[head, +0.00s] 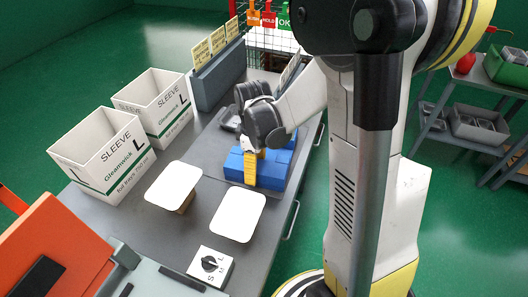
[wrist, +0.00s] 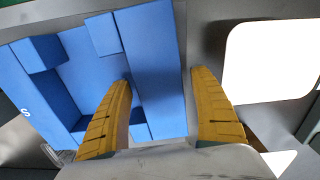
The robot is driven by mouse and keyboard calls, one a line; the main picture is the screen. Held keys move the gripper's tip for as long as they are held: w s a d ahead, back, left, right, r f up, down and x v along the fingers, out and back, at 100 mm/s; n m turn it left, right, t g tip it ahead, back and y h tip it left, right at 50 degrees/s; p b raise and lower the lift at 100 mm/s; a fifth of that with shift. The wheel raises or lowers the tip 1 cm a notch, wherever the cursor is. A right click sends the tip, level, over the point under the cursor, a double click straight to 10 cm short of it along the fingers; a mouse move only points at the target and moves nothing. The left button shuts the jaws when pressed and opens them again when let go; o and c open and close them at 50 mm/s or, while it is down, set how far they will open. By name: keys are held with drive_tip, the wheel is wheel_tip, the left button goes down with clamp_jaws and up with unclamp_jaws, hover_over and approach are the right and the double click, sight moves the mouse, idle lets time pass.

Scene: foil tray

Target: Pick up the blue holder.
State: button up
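The blue holder (head: 275,172) sits on the grey bench beneath my gripper, partly hidden by it in the head view. In the wrist view the holder (wrist: 157,60) fills the left half, with raised blocks, recesses and a white "S" mark. My gripper (head: 252,172) points down with yellow fingers. In the wrist view my gripper (wrist: 160,78) is open. Its left finger is over the holder's inside and its right finger is past the holder's right wall, so the wall lies between them. I cannot tell whether either finger touches it.
Two white flat lids (head: 173,185) (head: 238,214) lie in front of the holder; one shows in the wrist view (wrist: 270,62). Two sleeve boxes (head: 103,152) (head: 153,106) stand left. A dial box (head: 210,265) is near the front. A grey card rack (head: 217,76) stands behind.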

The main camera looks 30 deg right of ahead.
drive_tip(key=c, duration=1.2)
drive_tip(key=shift+r, duration=0.15)
